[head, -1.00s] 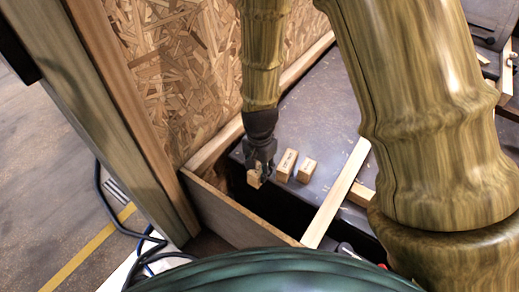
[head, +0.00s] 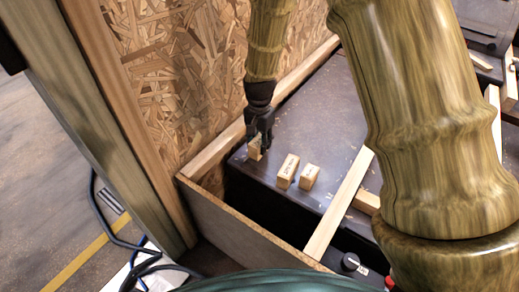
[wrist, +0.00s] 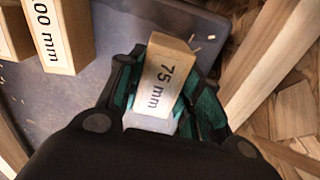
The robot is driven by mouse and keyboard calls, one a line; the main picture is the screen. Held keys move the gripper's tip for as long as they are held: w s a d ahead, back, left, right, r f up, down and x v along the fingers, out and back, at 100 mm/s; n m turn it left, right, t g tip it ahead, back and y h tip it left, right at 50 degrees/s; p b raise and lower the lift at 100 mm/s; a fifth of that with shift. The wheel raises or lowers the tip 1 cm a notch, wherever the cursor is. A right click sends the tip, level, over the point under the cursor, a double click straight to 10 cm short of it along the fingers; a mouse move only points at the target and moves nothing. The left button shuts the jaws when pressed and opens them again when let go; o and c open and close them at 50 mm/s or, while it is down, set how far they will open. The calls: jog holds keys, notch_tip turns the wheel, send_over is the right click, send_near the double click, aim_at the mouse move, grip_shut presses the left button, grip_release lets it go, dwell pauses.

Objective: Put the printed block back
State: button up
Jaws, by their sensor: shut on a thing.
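My gripper (head: 260,143) is shut on a small wooden block printed "75 mm" (wrist: 163,75). In the wrist view the block sits between the two finger pads, its printed face toward the camera. In the head view the held block (head: 255,148) is at the left end of the dark surface (head: 325,115), by the chipboard wall. I cannot tell whether it touches the surface. Two other wooden blocks stand to its right: a longer printed one (head: 287,171) and a shorter one (head: 309,177). The wrist view shows a block marked "00 mm" (wrist: 62,35), its label partly cut off.
A chipboard wall (head: 190,70) rises behind and left of the gripper. A wooden board (head: 240,220) edges a dark gap in front of the surface. A wooden strip (head: 338,205) crosses the surface on the right. The surface behind the blocks is mostly clear.

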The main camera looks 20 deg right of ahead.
aim_at(259, 140)
notch_tip(259, 140, down, 3)
jog(key=shift+b, duration=0.8)
jog(key=o, duration=1.1)
jog(key=shift+o, duration=0.2)
notch_tip(259, 140, up, 12)
jog(key=p, duration=0.5)
jog(key=shift+p, duration=0.4)
